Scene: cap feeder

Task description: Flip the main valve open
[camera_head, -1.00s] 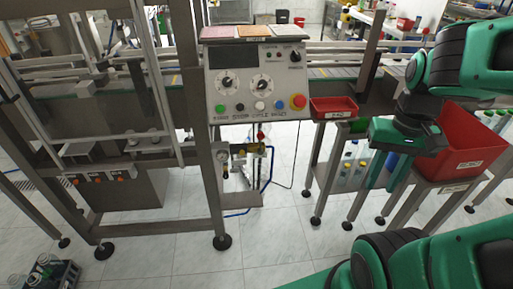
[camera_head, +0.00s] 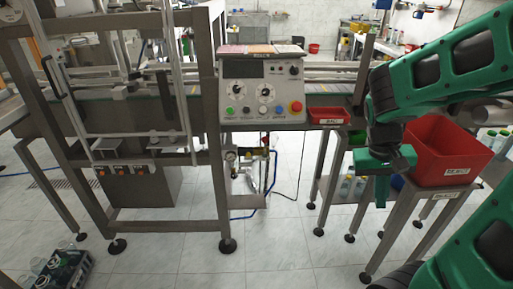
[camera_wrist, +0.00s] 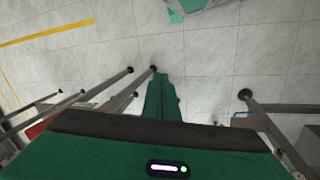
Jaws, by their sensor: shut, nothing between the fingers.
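The air unit (camera_head: 247,155) with gauge, brass-coloured fittings and blue hose is under the control panel, low between the machine legs. A small red and yellow part (camera_head: 264,151) at its right side looks like the main valve, but its handle position is too small to tell. In the wrist view my shut green fingers (camera_wrist: 162,97) point over the tiled floor; the valve is not clearly visible there.
The control panel (camera_head: 262,95) with knobs and buttons is above the air unit. A small red tray (camera_head: 329,116) and the large red reject bin (camera_head: 447,150) are on steel stands at right. A crate (camera_head: 60,273) sits on the floor at lower left.

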